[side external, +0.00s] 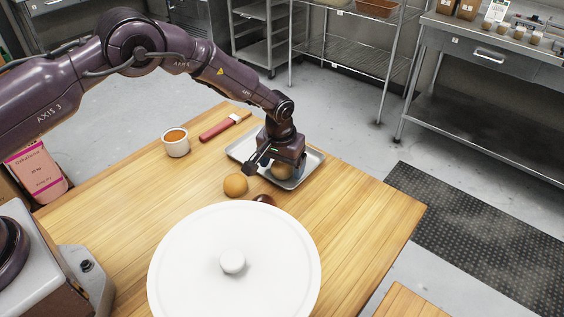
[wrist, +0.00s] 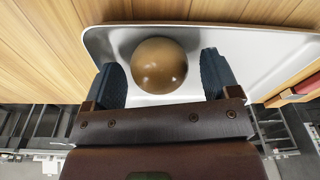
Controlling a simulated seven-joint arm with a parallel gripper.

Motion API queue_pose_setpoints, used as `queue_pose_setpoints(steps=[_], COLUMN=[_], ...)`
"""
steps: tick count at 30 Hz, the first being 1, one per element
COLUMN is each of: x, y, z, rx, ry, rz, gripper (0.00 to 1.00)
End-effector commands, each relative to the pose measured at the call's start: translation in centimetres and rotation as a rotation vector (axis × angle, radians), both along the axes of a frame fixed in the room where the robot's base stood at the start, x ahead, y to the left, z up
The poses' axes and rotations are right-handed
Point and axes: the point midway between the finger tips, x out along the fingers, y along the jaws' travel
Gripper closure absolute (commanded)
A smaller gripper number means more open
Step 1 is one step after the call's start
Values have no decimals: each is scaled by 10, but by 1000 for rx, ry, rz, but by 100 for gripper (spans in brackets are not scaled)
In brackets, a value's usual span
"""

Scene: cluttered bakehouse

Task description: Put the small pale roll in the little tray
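The little tray (side external: 312,160) is a shallow metal tray on the wooden table; its pale inside also shows in the wrist view (wrist: 112,40). A round tan-brown roll (side external: 281,172) is over the tray's near part, and shows between my fingers in the wrist view (wrist: 159,65). My gripper (side external: 268,162) is low over the tray, pointing down, with its fingers apart. In the wrist view narrow gaps show between roll and fingers (wrist: 160,72). Whether the roll rests on the tray floor is hard to tell. Another tan roll (side external: 235,185) lies on the table left of the tray.
A dark brown round item (side external: 264,199) is partly hidden behind a big white lidded vessel (side external: 233,285) at the front. A white cup (side external: 175,143) with orange-brown contents and a red-handled tool (side external: 220,129) are left of the tray. The table's right part (side external: 365,210) is clear.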

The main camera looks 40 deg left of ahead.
Motion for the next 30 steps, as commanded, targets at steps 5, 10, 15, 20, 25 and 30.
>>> queue_pose_setpoints(steps=[5, 10, 15, 20, 25, 30], x=[0, 0, -2, -7, -11, -13], y=[0, 0, -1, -3, -4, -4], z=[0, 6, 33, 68, 100, 118], rx=[0, -1, 0, -1, 0, 0], ry=[0, -1, -3, -4, -3, 0], rz=[0, 0, 0, -1, -1, -1], gripper=[18, 18, 18, 18, 18, 18])
